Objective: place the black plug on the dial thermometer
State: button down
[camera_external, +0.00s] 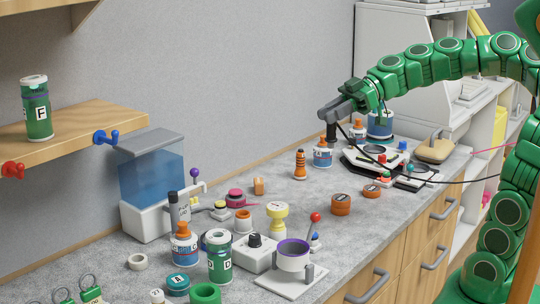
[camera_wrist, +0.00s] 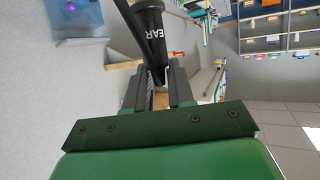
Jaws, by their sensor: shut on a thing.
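My gripper (camera_external: 332,114) is raised above the far part of the counter, pointing left and away from the arm. It is shut on a black cylindrical plug (camera_external: 331,131). In the wrist view, the plug (camera_wrist: 149,24) shows white letters, partly "EAR", beyond my fingertips (camera_wrist: 160,76). A thin black cable (camera_external: 358,151) hangs near the plug and loops right over the counter. The plug appears above a white jar with an orange cap (camera_external: 322,153); I cannot tell the gap. I cannot pick out the dial thermometer with certainty.
A white-and-black device (camera_external: 369,164) stands right of the jar, with a blue-labelled jar (camera_external: 380,125) behind it. An orange-black bottle (camera_external: 300,165) is to the left. Nearer, jars, knobs and a white base with a purple-rimmed cup (camera_external: 292,259) crowd the counter. A wooden shelf (camera_external: 75,132) juts out at left.

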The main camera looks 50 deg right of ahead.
aim_at(333, 140)
jog(key=shift+s+a+r+n+g, duration=0.15)
jog(key=shift+s+a+n+g, duration=0.2)
jog(key=shift+s+g, duration=0.2)
jog(key=shift+t, duration=0.25)
jog(key=shift+f, duration=2.3)
jog(key=shift+w+a+f, duration=0.65)
jog(key=shift+w+f, duration=1.55)
jog(key=shift+w, duration=0.05)
jog(key=shift+w+a+f, duration=0.7)
jog(key=shift+w+f, duration=1.55)
jog(key=shift+w+a+f, duration=0.65)
jog(key=shift+w+f, duration=1.55)
jog(key=shift+w, duration=0.05)
jog(key=c, duration=1)
grip_release()
jog(key=shift+f, duration=0.1)
